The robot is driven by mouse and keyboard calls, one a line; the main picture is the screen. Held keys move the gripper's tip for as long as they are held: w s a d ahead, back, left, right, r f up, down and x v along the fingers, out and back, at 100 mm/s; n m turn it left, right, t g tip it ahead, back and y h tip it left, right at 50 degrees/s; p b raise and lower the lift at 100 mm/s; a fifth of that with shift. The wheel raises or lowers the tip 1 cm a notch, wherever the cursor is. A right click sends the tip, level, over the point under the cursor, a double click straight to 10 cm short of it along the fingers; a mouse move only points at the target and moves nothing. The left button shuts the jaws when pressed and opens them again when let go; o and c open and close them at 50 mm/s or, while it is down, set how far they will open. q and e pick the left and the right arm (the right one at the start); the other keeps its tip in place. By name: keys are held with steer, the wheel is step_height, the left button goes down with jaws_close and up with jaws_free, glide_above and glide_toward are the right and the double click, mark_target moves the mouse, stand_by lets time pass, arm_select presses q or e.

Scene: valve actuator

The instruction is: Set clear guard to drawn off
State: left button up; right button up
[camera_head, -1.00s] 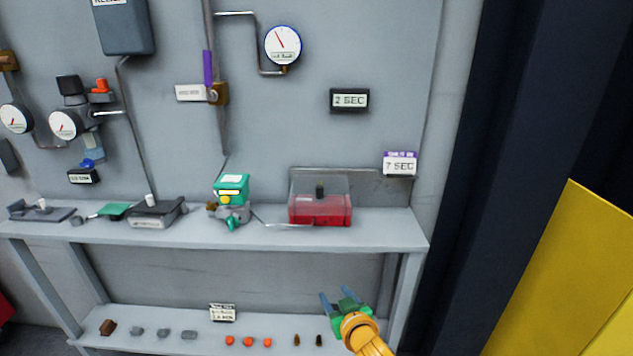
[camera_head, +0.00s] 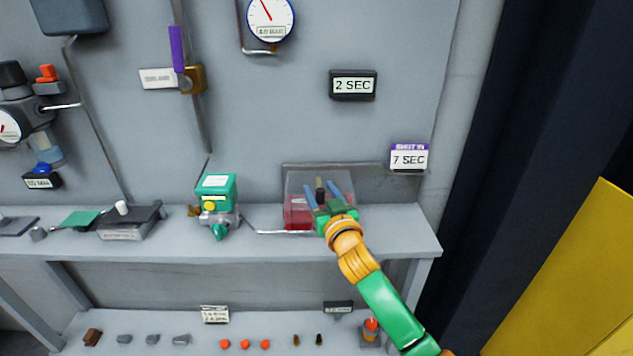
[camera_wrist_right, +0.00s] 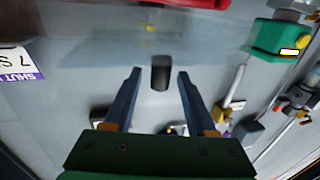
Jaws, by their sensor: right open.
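The clear guard (camera_head: 296,186) is a see-through box over a red base (camera_head: 297,217) on the shelf top. A dark upright knob (camera_head: 319,190) shows at the guard, and also in the right wrist view (camera_wrist_right: 160,74). My right gripper (camera_head: 323,186) is open in front of the guard and hides part of it and of the base. In the wrist view its two blue fingers (camera_wrist_right: 158,88) point toward the knob, one on each side with gaps. I cannot tell how deep the fingertips reach. My left gripper is not in view.
A green and grey device (camera_head: 217,194) stands left of the guard, with a thin rod (camera_head: 285,232) between them. A "7 SEC" sign (camera_head: 409,158) hangs to the right and a "2 SEC" sign (camera_head: 353,85) above. Small parts lie on the lower shelf (camera_head: 180,325).

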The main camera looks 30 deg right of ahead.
mark_target(316, 186)
steer(key=x, duration=0.3)
steer(key=shift+w+f, duration=0.25)
steer(key=shift+f, duration=0.05)
steer(key=shift+s+r, duration=0.1)
steer(key=shift+s, duration=0.1)
jaws_close()
stand_by(1.0)
